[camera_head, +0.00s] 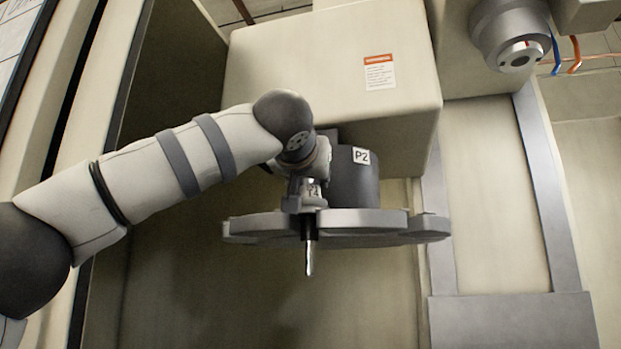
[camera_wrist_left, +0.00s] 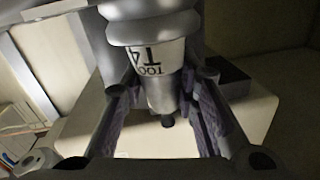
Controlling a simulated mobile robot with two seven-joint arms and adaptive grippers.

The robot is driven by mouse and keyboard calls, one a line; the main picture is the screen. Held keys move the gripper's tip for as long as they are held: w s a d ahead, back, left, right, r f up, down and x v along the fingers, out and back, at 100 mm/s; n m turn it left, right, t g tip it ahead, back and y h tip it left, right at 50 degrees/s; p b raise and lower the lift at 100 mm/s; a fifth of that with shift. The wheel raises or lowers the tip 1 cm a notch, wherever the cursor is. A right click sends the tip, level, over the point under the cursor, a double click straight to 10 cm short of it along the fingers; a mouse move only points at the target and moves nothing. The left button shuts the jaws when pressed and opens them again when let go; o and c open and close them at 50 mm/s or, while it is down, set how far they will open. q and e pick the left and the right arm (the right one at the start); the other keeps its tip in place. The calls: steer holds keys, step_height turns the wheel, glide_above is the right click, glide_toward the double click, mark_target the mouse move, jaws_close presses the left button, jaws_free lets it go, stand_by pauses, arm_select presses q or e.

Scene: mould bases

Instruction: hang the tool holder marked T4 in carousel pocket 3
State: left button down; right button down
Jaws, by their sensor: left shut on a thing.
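The tool holder marked T4 (camera_wrist_left: 150,55) has a pale label band and a grey collar in the left wrist view, between the fingers. In the head view the T4 tool holder (camera_head: 313,188) is upright at the carousel's near edge, its dark shank and bright tip (camera_head: 309,258) below the disc. My left gripper (camera_head: 304,200) is shut on it; its fingers also show in the left wrist view (camera_wrist_left: 168,118). The carousel (camera_head: 362,218) is a flat grey scalloped disc. Whether the holder is seated in a pocket is hidden by the gripper. My right gripper is not in view.
A grey drum with a P2 label (camera_head: 361,156) stands above the disc. A large beige housing (camera_head: 330,60) with an orange-and-white sticker overhangs it. A spindle (camera_head: 512,35) hangs at upper right. Space below the disc is clear.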

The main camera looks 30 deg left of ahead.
arm_select(q)
steer(key=shift+s, duration=0.1)
steer(key=c, duration=1.2)
jaws_free()
steer(key=shift+f, duration=0.15)
steer(key=v, duration=1.2)
